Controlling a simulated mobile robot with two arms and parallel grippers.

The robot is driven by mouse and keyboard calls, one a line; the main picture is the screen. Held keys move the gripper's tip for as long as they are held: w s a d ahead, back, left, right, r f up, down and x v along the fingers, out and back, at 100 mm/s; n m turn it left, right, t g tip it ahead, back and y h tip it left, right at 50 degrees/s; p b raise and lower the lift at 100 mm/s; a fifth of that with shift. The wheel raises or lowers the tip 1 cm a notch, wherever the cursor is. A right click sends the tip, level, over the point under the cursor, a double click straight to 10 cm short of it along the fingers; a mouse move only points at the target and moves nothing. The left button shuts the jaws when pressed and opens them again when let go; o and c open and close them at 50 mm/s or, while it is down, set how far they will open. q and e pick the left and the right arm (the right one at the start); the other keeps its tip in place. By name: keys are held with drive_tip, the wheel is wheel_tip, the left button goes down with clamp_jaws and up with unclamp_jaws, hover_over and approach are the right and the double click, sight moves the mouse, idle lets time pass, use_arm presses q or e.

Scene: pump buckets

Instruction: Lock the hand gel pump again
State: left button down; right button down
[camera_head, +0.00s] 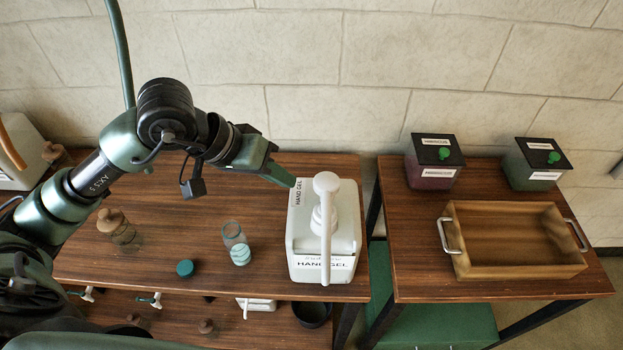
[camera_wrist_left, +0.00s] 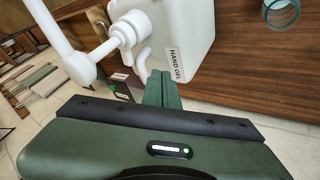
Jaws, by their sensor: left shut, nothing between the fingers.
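The white hand gel bucket (camera_head: 321,262) stands on the left wooden table, with a HAND GEL label on its front and on its top. Its white pump (camera_head: 326,185) rises from the lid, and the long spout points toward the table's front edge. My left gripper (camera_head: 288,180) is shut and empty, just left of the pump head and close to the bucket's back left corner. In the left wrist view the shut fingers (camera_wrist_left: 162,90) are beside the bucket (camera_wrist_left: 195,40), and the pump (camera_wrist_left: 125,35) shows at upper left. My right gripper is not in view.
A clear glass (camera_head: 236,245), a teal cap (camera_head: 185,268) and a brown stoppered jar (camera_head: 115,226) stand left of the bucket. The right table holds a wooden tray (camera_head: 515,270) and two dark-lidded boxes (camera_head: 433,160). A stone wall is behind.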

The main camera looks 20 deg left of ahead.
use_arm(q)
drive_tip(key=shift+x, duration=0.95)
drive_tip(key=d+p, duration=0.2)
drive_tip(key=d, duration=0.1)
drive_tip(key=shift+w+d+f+p, duration=0.15)
drive_tip(key=shift+w+d+p, duration=0.05)
drive_tip(key=shift+p, duration=0.1)
drive_tip(key=shift+d+f, duration=0.15)
drive_tip(key=shift+d, duration=0.35)
drive_tip(key=b, duration=0.4)
drive_tip(key=shift+w+d+f+b, duration=0.15)
drive_tip(key=shift+w+f+b, duration=0.15)
drive_tip(key=shift+b, duration=0.1)
drive_tip(key=shift+r, duration=0.25)
drive_tip(key=shift+s, duration=0.1)
